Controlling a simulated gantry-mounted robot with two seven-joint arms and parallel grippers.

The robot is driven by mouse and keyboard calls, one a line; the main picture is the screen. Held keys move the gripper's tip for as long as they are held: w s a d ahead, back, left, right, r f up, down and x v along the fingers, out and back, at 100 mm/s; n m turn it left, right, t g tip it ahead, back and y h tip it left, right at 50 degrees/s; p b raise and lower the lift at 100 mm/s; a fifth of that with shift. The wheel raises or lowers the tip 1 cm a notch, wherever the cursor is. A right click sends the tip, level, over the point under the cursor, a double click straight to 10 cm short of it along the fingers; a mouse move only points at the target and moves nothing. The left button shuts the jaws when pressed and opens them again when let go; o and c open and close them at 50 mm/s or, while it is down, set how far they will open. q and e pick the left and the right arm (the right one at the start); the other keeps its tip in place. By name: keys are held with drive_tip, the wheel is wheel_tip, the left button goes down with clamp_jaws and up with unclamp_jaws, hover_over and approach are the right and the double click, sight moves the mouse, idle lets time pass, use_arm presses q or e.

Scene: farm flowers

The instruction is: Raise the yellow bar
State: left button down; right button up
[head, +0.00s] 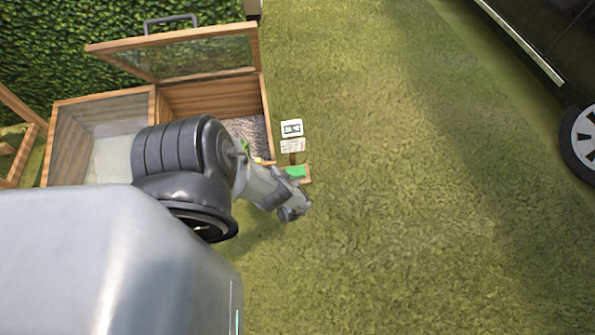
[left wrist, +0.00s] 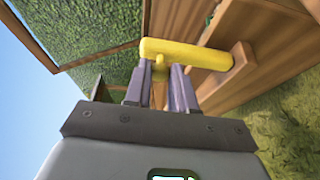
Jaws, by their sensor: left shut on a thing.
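The yellow bar (left wrist: 190,54) shows in the left wrist view. It is a thick round bar with a small knob, lying across the wooden wall of the box, its right end at a wooden bracket (left wrist: 240,62). My left gripper (left wrist: 164,66) is shut on the bar at its knob, with one finger on each side. In the head view my left gripper (head: 295,207) is at the front right corner of the wooden box (head: 268,120). My arm mostly hides the bar there. My right gripper is not in view.
The box has a glazed lid (head: 185,60) standing raised and another glazed lid (head: 95,130) on its left. A small white sign (head: 291,128) and a green panel (head: 296,172) are beside it. Grass (head: 400,200) to the right is clear up to a dark vehicle (head: 545,50).

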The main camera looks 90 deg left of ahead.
use_arm(q)
drive_tip(key=c, duration=0.9)
unclamp_jaws()
drive_tip(key=shift+c, duration=0.2)
drive_tip(key=p+v, duration=0.1)
drive_tip(key=v, duration=0.9)
drive_tip(key=shift+w+d, duration=0.2)
drive_tip(key=shift+d, duration=0.15)
